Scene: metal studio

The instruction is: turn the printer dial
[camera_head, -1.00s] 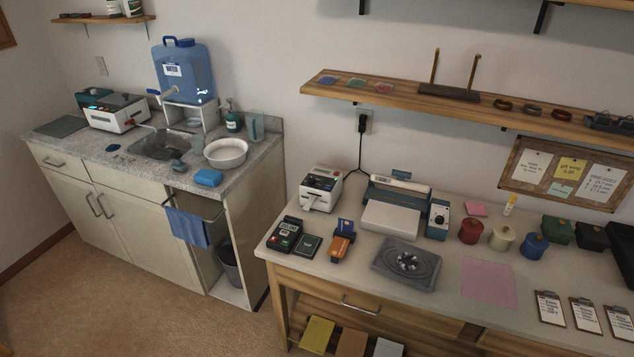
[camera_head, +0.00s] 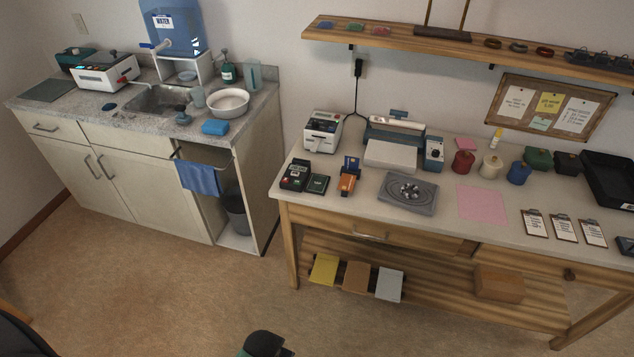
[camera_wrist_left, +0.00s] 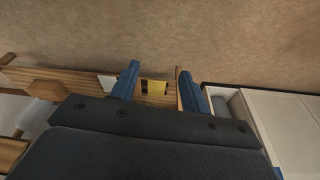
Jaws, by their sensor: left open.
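A white machine with a blue-grey back and a top bar (camera_head: 394,142) stands at the back of the wooden workbench. The dial's setting is too small to read. A smaller white printer-like device (camera_head: 322,131) with a dark top panel stands to its left. My left gripper (camera_wrist_left: 157,82) is open and empty in the left wrist view, its two blue fingers apart over the floor and far from the bench top. My right gripper is not in view.
Card terminals (camera_head: 296,175), a grey plate (camera_head: 408,192), a pink sheet (camera_head: 482,204) and several coloured jars (camera_head: 463,163) occupy the bench top (camera_head: 450,240). A shelf (camera_head: 470,47) hangs above. A sink counter (camera_head: 110,125) stands left.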

